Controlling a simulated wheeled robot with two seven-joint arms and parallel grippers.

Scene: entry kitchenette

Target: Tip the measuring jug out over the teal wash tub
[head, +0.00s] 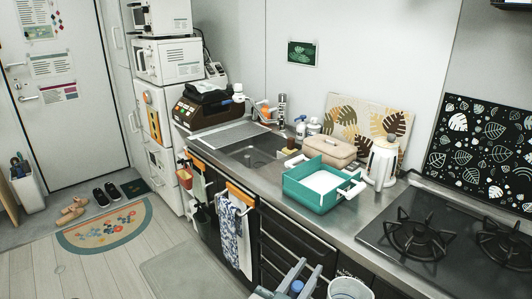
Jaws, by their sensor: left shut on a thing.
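A teal wash tub (294,190) stands on the counter right of the sink, with a pale interior and a white piece at its right side. My left gripper (304,272) is low in the head view, in front of the counter and below the tub. Its grey fingers are shut, with a bit of blue between them. A pale round vessel (350,287), apparently the measuring jug, is just right of the fingers and cut off by the bottom edge. The grip on it and its contents cannot be made out. My right gripper is not in view.
The sink (252,153) is to the left. A black gas hob (440,238) is to the right. A narrow strip of bare counter lies before the tub.

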